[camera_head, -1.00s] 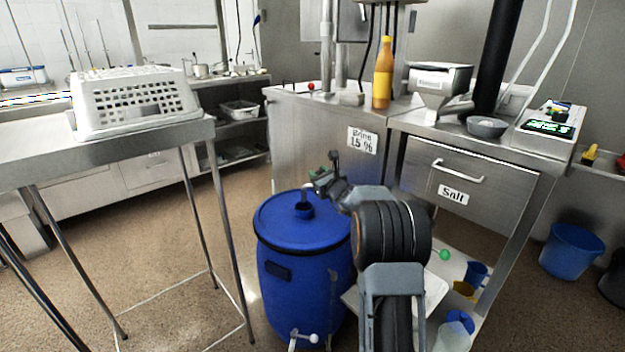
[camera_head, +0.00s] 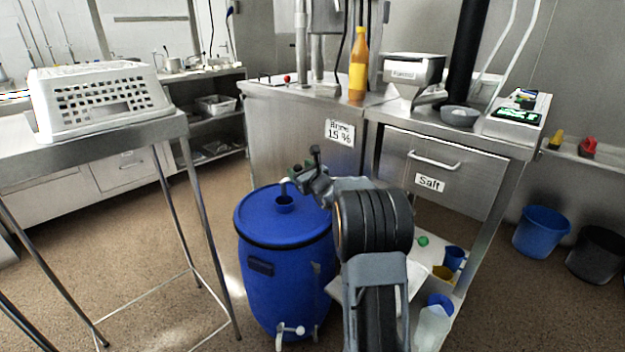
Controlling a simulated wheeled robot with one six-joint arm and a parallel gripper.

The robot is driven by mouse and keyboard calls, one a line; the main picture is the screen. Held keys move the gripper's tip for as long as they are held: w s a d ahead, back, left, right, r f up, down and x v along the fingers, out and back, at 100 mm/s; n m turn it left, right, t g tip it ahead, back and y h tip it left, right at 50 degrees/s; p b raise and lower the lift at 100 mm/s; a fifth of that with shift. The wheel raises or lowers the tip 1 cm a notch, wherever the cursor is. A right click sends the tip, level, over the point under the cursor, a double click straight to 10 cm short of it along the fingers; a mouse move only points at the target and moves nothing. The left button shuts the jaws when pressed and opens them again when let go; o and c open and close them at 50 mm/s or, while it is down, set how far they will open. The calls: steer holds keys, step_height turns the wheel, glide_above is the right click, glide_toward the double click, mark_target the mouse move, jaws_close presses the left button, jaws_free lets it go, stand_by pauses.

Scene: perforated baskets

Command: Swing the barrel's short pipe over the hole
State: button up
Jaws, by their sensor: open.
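The blue barrel (camera_head: 286,262) stands on the floor in front of the steel counter, with a flat blue lid. My gripper (camera_head: 299,183) is open at the back of the lid, close to the pipe. My arm hides the barrel's right side. Whether the fingers touch the pipe is too small to tell.
A white perforated basket (camera_head: 100,98) sits upside down on the steel table at left. The counter with the brine sign (camera_head: 339,132) stands behind the barrel. An orange bottle (camera_head: 358,65) stands on it.

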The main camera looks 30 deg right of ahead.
steer(key=s+d+p, duration=0.1)
steer(key=s, duration=1.1)
steer(key=shift+p, duration=0.3)
